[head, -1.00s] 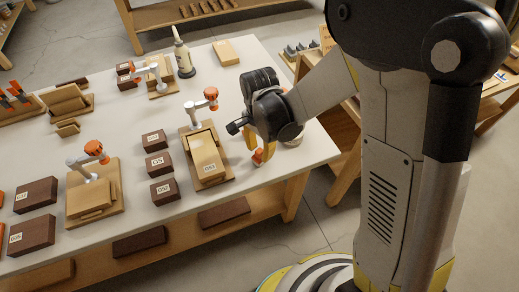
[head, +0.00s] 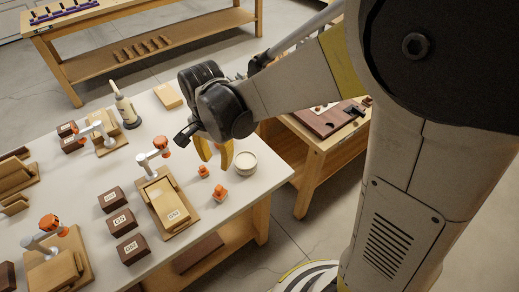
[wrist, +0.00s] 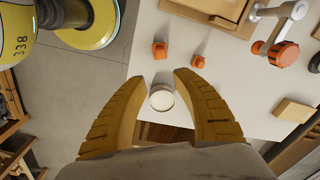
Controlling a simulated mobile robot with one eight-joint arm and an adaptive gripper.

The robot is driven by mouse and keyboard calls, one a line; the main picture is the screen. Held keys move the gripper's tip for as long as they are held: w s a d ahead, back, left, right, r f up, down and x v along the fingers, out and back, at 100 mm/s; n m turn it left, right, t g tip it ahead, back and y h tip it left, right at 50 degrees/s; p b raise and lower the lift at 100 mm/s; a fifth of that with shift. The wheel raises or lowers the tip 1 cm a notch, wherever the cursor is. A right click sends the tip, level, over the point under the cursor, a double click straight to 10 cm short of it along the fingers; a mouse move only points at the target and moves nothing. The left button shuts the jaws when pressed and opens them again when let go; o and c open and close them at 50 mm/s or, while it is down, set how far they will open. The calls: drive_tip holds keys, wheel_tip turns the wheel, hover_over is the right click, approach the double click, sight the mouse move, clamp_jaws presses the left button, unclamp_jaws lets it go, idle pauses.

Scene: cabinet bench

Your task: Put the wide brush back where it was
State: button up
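My gripper (head: 215,157) is above the right end of the white bench top (head: 90,178). Its two yellow fingers are apart with nothing held between them; the wrist view also shows the open gripper (wrist: 161,77). A round pale tub (head: 244,163) stands on the bench just right of the fingers. In the wrist view the tub (wrist: 162,98) shows in the gap between them, farther off than the fingers. Two small orange pieces (head: 203,171) (head: 219,194) stand on the bench below the gripper. I cannot pick out a wide brush in either view.
A wooden fixture (head: 168,200) with a white-and-orange clamp (head: 154,155) stands left of the gripper. Several dark labelled boxes (head: 126,222) line up beside it. A bottle (head: 125,108) and a wooden block (head: 168,96) are farther back. Another bench (head: 318,150) stands to the right.

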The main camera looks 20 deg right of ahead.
drive_tip(key=s+d+r+n+t, duration=0.6)
drive_tip(key=s+d+r+n, duration=0.3)
drive_tip(key=s+d+r, duration=0.1)
drive_tip(key=shift+s+d+r+t, duration=0.35)
drive_tip(key=shift+d+r, duration=0.2)
drive_tip(key=shift+d, duration=0.65)
drive_tip(key=shift+a, duration=0.1)
